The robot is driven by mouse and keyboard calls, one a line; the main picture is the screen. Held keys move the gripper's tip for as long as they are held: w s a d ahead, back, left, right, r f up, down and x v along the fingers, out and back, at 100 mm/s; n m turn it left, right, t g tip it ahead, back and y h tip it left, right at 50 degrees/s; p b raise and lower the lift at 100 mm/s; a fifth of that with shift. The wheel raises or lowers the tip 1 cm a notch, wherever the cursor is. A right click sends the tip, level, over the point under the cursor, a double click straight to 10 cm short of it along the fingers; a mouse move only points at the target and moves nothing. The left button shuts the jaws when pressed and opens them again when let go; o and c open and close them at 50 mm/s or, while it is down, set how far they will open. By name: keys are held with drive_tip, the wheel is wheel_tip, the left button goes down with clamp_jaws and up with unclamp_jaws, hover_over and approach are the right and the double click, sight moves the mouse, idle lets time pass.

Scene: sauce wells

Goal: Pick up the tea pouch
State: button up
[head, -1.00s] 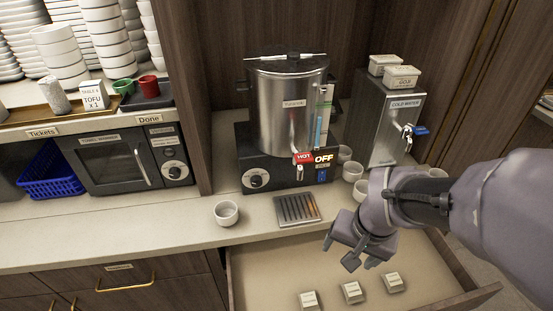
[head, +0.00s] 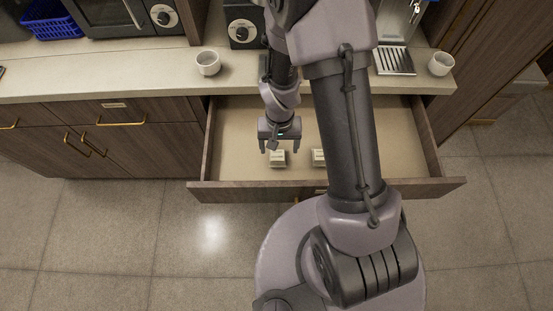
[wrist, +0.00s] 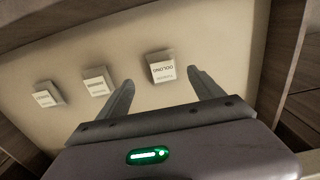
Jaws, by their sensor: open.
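Three small pale tea pouches lie in the open drawer (head: 390,140). The nearest to my gripper has a white label that reads OOLONG, upside down, in the wrist view (wrist: 161,68); it also shows in the head view (head: 278,159). A middle pouch (wrist: 97,82) and a far one (wrist: 47,94) lie to its left in the wrist view.
The drawer's front panel (head: 230,192) and side walls stand around the pouches. A white cup (head: 208,63) stands on the counter above, with another cup (head: 441,64) at right beside a metal drip grate (head: 394,61). The drawer floor around the pouches is clear.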

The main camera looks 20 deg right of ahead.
sight(277, 155)
drive_tip(key=f+b, duration=0.1)
drive_tip(key=f, duration=0.1)
drive_tip(key=f+b, duration=0.1)
drive_tip(key=f, duration=0.2)
drive_tip(key=f+b, duration=0.1)
drive_tip(key=f, duration=0.1)
drive_tip(key=shift+w+a+f, duration=0.15)
drive_tip(key=shift+w+f, duration=0.1)
drive_tip(key=shift+w, duration=0.15)
drive_tip(key=shift+r, duration=0.15)
drive_tip(key=c, duration=1.5)
